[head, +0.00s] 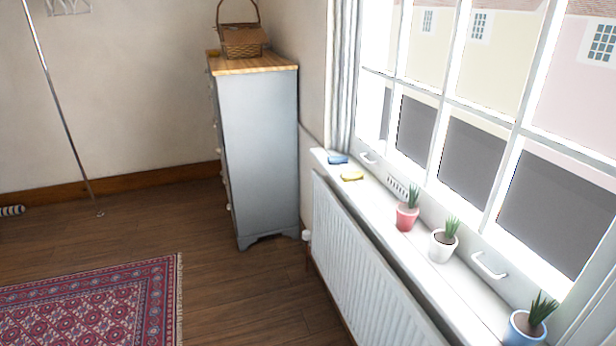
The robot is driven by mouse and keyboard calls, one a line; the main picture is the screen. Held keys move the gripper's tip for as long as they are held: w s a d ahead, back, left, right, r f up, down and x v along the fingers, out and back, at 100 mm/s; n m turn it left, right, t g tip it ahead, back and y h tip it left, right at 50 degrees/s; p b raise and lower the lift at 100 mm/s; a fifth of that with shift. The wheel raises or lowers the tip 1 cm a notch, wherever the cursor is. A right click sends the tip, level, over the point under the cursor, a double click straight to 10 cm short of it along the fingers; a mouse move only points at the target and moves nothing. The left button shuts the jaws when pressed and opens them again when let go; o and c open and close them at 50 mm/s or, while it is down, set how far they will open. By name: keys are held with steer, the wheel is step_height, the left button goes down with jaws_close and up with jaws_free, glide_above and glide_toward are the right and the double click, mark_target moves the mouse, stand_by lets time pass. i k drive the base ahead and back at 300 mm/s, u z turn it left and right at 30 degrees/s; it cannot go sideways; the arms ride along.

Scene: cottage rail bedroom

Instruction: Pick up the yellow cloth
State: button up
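The yellow cloth (352,175) is small and lies flat on the white windowsill (385,205), towards its far end. A blue item (338,159), perhaps another cloth, lies just beyond it on the sill, a little apart. My gripper is not in the head view, so its state and place are hidden.
A red pot (407,217), a white pot (442,245) and a blue pot (524,328) with plants stand nearer along the sill. A radiator (365,270) is below it. A grey chest (262,150) bears a basket (241,40). Wooden floor (225,285) and a patterned rug (95,305) are clear.

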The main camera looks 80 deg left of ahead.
mark_target(352, 176)
steer(key=u, duration=2.65)
steer(key=k, duration=0.35)
steer(key=u, duration=0.95)
steer(key=i, duration=2.2)
steer(key=u, duration=0.25)
steer(key=i, duration=1.8)
steer(key=z, duration=1.45)
steer(key=i, duration=1)
steer(key=z, duration=1)
